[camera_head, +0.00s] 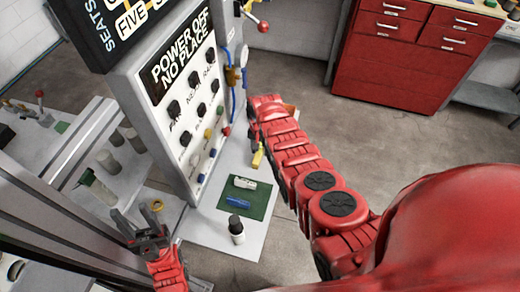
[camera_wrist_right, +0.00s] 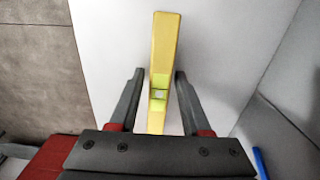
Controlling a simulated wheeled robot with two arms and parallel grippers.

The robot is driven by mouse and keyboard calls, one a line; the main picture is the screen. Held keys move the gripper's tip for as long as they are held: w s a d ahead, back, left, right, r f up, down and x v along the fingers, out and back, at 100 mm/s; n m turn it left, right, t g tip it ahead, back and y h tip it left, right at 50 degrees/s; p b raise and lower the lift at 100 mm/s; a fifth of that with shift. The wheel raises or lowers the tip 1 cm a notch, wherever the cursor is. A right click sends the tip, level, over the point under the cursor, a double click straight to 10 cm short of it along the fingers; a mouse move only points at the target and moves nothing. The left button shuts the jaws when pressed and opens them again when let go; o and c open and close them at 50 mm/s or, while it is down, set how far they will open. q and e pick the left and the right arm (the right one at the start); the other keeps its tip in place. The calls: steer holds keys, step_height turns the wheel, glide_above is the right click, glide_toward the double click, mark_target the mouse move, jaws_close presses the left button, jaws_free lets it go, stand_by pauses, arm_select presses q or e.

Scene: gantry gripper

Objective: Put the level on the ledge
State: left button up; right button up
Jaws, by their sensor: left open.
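The level is a yellow bar with a green vial; in the right wrist view the level (camera_wrist_right: 163,50) extends lengthwise between the fingers of my right gripper (camera_wrist_right: 160,78). Gaps show on both sides, so the fingers are open around it, apart from it. In the head view the level (camera_head: 258,157) is a small yellow piece beside my right gripper (camera_head: 253,138), close to the panel's right side. A white ledge (camera_head: 205,232) runs along the panel's foot. Whether the level touches a surface is unclear. My left gripper (camera_head: 141,232) is open and empty at the lower left.
A green mat (camera_head: 262,200) with a white piece and a blue piece lies on the ledge, with a black-capped bottle (camera_head: 236,230) in front. The knobbed panel (camera_head: 190,100) stands behind. A red cabinet (camera_head: 390,65) is at the back right; open floor lies between.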

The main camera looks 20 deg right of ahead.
steer(key=shift+o, duration=0.6)
steer(key=shift+r, duration=0.1)
